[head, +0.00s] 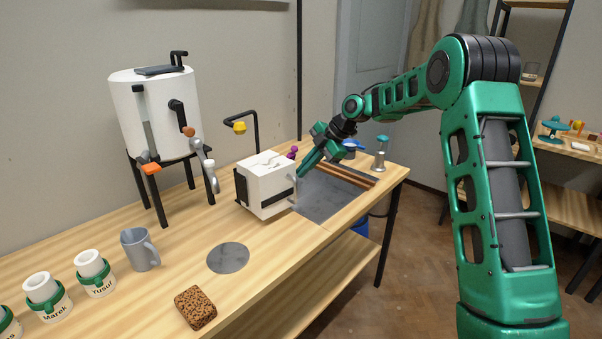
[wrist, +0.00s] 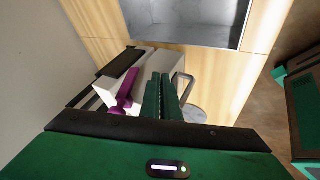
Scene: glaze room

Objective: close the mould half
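The plaster mould (head: 267,187) is a white block with black fittings, standing on the wooden bench. A grey loop handle is on its right side in the head view; the handle (wrist: 189,86) also shows in the wrist view. My gripper (head: 303,172) is at the mould's far right edge. In the wrist view its two green fingers (wrist: 161,98) lie close together beside the mould (wrist: 163,64), with nothing visible between them. The handle is to the right of the fingers there. The fingers hide part of the mould, and I cannot tell how wide any gap between the halves is.
A purple knob (wrist: 122,98) is close left of my fingers. A white tank (head: 155,120) on black legs stands behind left. A grey jug (head: 139,250), named cups and a brown sponge (head: 195,307) are at front left.

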